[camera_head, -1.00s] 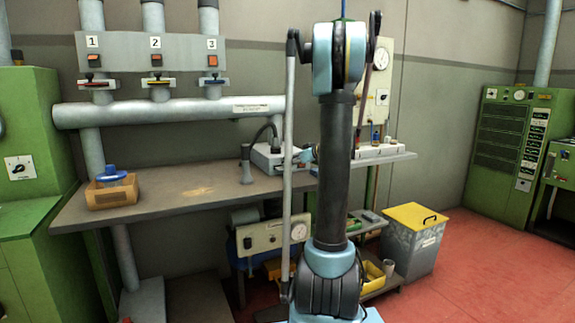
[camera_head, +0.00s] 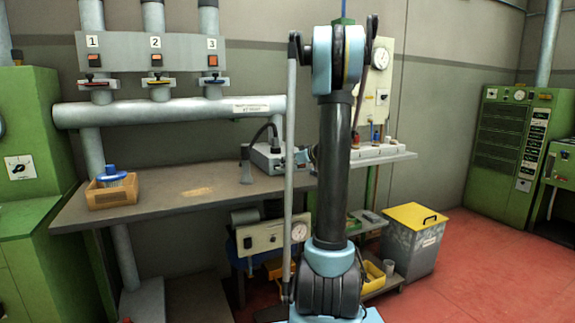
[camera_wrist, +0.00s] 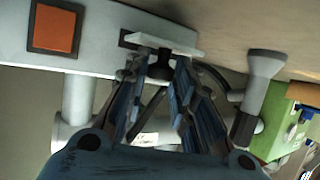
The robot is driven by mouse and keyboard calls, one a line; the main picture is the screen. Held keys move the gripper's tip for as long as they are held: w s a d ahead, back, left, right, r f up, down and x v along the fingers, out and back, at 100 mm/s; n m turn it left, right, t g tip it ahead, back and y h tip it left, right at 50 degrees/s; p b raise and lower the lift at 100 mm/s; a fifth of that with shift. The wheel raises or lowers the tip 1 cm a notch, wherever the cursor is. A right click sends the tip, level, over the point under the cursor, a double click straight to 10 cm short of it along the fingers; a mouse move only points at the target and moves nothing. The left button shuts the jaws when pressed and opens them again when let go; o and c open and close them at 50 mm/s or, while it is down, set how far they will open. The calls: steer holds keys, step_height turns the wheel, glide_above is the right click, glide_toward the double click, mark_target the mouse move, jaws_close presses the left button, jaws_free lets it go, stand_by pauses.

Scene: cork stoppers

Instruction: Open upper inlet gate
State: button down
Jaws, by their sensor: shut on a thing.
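In the wrist view, which looks upside down, my gripper (camera_wrist: 158,72) is shut on a dark knob (camera_wrist: 160,62). The knob stands out from a small white plate (camera_wrist: 180,39), which I take to be the gate. The plate is beside a pale grey box (camera_wrist: 100,35) with an orange square (camera_wrist: 54,30) on its face. In the head view the grey box (camera_head: 266,158) stands on the bench. My gripper shows only in part there, at the box's right side and largely behind my arm. The knob and plate cannot be made out in that view.
A grey nozzle (camera_head: 246,166) with a dark hose stands left of the box on the bench (camera_head: 160,204). A wooden tray (camera_head: 112,194) with a blue-lidded thing is farther left. A white shelf (camera_head: 390,158) with small items is at the right. The bench middle is clear.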

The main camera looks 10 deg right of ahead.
steer(key=s, duration=0.2)
steer(key=s+d, duration=0.1)
steer(key=s, duration=0.1)
steer(key=shift+s+d, duration=0.2)
steer(key=shift+s, duration=0.05)
steer(key=c, duration=1.4)
jaws_free()
steer(key=shift+o, duration=0.2)
steer(key=v, duration=1.2)
steer(key=shift+a+f, duration=0.1)
steer(key=shift+f, duration=0.05)
